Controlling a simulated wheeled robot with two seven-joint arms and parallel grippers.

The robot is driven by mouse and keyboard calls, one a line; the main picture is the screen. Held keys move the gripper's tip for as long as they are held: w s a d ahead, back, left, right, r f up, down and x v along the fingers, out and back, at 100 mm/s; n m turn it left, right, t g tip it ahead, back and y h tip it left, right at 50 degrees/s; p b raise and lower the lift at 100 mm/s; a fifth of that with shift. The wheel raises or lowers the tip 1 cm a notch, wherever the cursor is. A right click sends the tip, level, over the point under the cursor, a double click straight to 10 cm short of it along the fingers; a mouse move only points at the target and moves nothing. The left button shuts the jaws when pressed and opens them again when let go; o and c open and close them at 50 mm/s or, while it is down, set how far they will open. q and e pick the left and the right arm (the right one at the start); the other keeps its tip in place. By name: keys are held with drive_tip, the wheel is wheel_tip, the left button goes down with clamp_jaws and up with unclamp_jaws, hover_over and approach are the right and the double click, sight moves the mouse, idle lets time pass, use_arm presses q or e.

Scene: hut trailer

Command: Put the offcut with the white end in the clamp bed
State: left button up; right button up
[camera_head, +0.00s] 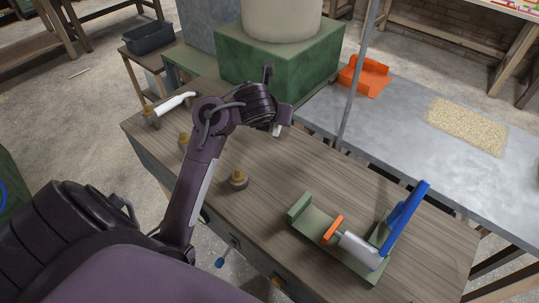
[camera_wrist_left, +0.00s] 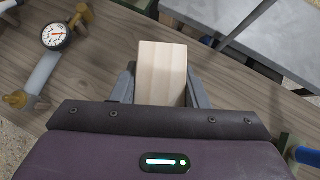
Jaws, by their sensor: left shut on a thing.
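My left gripper (camera_head: 279,118) is over the far side of the wooden bench, shut on a pale wood offcut (camera_wrist_left: 162,72). In the left wrist view the offcut sits between the two fingers. In the head view only a small whitish bit of it (camera_head: 277,131) shows below the gripper; I cannot tell for sure that this is its white end. The green clamp bed (camera_head: 313,222), with an orange jaw (camera_head: 333,230) and a blue handle (camera_head: 405,219), stands at the bench's right part, apart from the gripper. The bed looks empty. My right gripper is not in view.
A white-handled tool with brass parts (camera_head: 175,104) lies at the left end. A grey upright post (camera_head: 355,85) and a green block (camera_head: 278,62) stand behind. Bare bench lies before the clamp.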

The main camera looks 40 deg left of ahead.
use_arm(q)
drive_tip(key=f+b, duration=0.7)
drive_tip(key=f, duration=0.7)
drive_tip(key=shift+s+f, duration=0.15)
drive_tip(key=shift+s, duration=0.05)
drive_tip(key=shift+f, duration=0.55)
wheel_tip(320, 180, down, 4)
drive_tip(key=shift+f+b, duration=0.1)
drive_tip(key=shift+b, duration=0.6)
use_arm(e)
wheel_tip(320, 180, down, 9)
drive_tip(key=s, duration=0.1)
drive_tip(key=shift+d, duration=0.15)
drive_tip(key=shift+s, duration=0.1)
use_arm(q)
drive_tip(key=o, duration=1)
